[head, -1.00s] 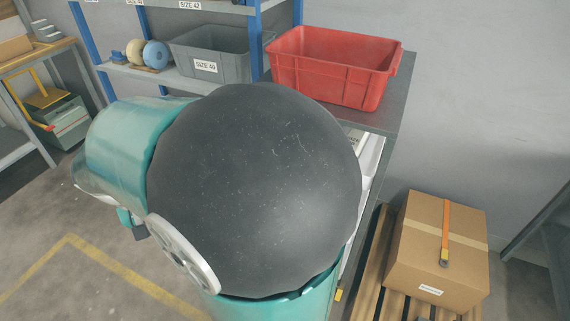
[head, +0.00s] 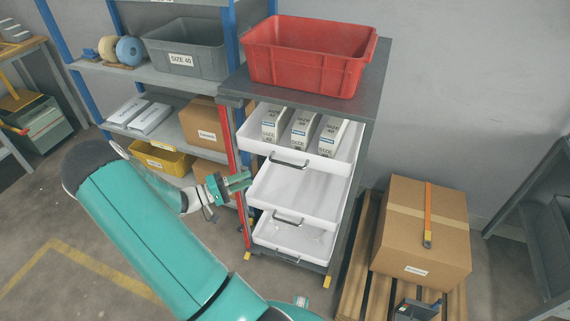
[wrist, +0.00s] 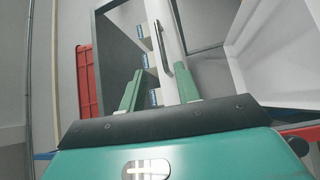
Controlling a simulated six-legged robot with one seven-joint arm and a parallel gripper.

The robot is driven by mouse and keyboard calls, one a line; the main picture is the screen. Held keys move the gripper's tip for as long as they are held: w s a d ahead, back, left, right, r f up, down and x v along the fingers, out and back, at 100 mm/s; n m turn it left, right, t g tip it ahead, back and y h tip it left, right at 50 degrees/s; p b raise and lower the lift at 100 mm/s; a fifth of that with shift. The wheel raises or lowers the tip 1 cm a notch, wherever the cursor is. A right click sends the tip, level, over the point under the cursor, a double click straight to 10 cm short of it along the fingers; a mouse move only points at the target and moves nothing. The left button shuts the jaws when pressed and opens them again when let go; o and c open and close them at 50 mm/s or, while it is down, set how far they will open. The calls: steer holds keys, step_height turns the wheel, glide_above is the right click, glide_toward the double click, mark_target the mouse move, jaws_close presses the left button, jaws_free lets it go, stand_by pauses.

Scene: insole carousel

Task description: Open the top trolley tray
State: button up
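The trolley has three white trays under a dark grey worktop (head: 388,62). The top tray (head: 335,164) holds three white boxes (head: 301,128) marked SIZE; they show below the worktop's edge. Its dark bar handle (head: 289,161) is on the front face. The middle tray (head: 312,222) and the bottom tray (head: 290,240) look empty. My gripper (head: 246,181) is left of the trolley, below and left of the top handle and apart from it. In the wrist view my gripper (wrist: 160,88) is open and empty, with a white tray front and a handle (wrist: 161,45) beyond the fingers.
A red bin (head: 306,66) stands on the worktop. A cardboard box (head: 405,232) sits on a pallet (head: 362,268) at the right. Shelves with a grey bin (head: 186,55) and a yellow bin (head: 160,160) stand behind at the left.

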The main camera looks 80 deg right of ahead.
mark_target(285, 164)
steer(key=shift+h, duration=0.3)
steer(key=x, duration=1.4)
steer(key=shift+s+d+f, duration=0.2)
steer(key=shift+d, duration=0.1)
jaws_close()
